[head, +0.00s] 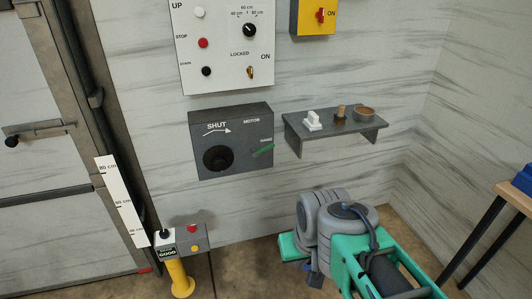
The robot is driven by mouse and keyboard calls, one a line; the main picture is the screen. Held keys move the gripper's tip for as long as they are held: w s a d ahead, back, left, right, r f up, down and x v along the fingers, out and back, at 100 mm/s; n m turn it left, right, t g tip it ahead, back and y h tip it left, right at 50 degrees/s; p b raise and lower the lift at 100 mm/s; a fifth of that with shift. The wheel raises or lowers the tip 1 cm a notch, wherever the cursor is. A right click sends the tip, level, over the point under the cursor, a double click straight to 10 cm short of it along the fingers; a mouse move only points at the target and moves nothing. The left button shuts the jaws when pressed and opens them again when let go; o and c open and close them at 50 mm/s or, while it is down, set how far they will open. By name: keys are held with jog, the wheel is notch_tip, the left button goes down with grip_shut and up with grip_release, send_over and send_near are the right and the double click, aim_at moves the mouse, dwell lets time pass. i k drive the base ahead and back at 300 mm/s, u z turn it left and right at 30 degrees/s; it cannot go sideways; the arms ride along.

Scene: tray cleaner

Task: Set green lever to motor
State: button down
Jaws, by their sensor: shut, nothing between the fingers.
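The green lever (263,150) is on the front right of a dark grey box (236,164) on the wall. It lies nearly level, tilted slightly up to the right. Its right end is just below a small label that is too small to read surely, perhaps "HAND". The "MOTOR" label (251,121) is above and to the left of the lever, near the box's top edge. A round black knob (217,158) sits left of the lever, under "SHUT" and an arrow. My teal and grey arm is at the lower right, below the box and apart from it. My gripper's fingers do not show.
A grey shelf (336,129) with small items juts out right of the box. A white control panel (222,40) and a yellow switch box (314,16) are above. A yellow post (181,278) with a button box (182,241) stands lower left. A table (513,196) is at right.

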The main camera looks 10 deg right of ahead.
aim_at(255, 154)
jog(key=u, duration=0.4)
jog(key=i, duration=1.1)
jog(key=u, duration=0.35)
